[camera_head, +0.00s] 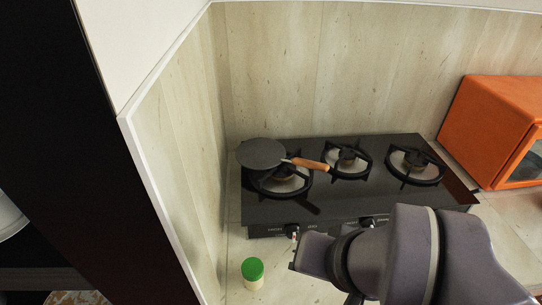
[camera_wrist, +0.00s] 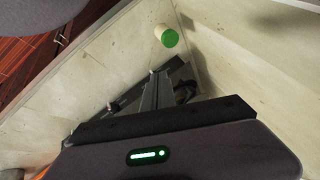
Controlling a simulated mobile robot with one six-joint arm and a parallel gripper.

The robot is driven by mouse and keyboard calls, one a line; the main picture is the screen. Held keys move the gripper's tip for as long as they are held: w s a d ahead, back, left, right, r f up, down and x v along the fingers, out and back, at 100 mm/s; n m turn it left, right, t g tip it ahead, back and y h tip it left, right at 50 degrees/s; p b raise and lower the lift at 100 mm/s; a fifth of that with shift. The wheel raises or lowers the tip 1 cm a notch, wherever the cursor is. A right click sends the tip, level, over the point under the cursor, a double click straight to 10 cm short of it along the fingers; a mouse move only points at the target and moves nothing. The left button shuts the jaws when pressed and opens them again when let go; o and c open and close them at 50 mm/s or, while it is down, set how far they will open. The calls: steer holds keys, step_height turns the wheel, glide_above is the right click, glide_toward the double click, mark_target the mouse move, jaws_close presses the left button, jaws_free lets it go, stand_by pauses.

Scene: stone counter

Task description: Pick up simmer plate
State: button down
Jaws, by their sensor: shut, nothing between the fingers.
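The simmer plate (camera_head: 262,154) is a round dark disc with a wooden handle. It rests over the left burner of the black stove in the head view, its handle pointing right. I cannot make it out in the wrist view. My gripper (camera_wrist: 156,76) is shut and empty. In the head view my arm reaches in from the lower right, in front of the stove, with its end apart from the plate and nearer the camera. My fingertips are hard to make out there.
The black gas stove (camera_head: 325,211) has several burners. A jar with a green lid (camera_head: 252,269) stands on the counter in front of it; the jar also shows in the wrist view (camera_wrist: 167,37). An orange appliance (camera_head: 488,125) stands at right. Stone walls close the left and back.

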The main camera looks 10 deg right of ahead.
mark_target(300, 160)
steer(key=c, duration=2.1)
jaws_free()
